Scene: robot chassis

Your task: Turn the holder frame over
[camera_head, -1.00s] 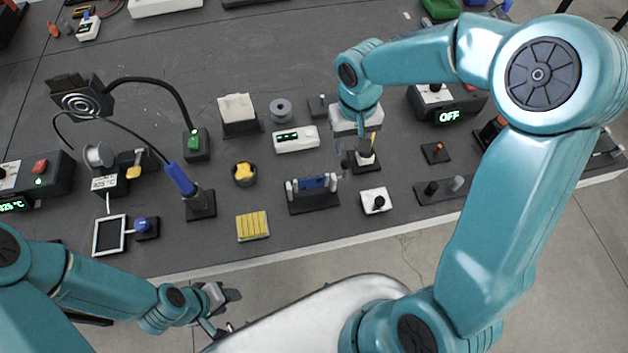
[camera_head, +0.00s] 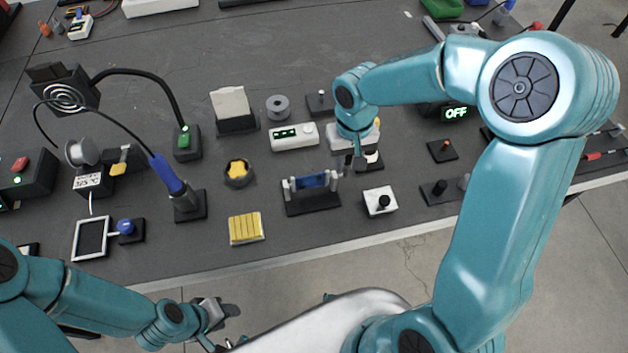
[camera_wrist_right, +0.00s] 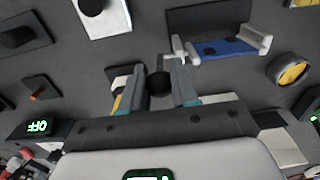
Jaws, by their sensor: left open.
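The holder frame (camera_head: 312,181) is a blue board between pale end posts on a black base, near the middle of the bench. In the right wrist view the holder frame (camera_wrist_right: 228,47) is at the upper right, with a pale pin on its near end. My right gripper (camera_head: 349,163) is just right of the frame's right post. My left gripper (camera_head: 228,311) is open and empty, off the bench's front edge.
A white block with a black knob (camera_head: 380,201) stands right of the frame. A yellow ribbed block (camera_head: 247,228) and a round pot with yellow contents (camera_head: 238,172) are to the left. A white device with a green display (camera_head: 294,136) is behind. Bare bench lies in front of the frame.

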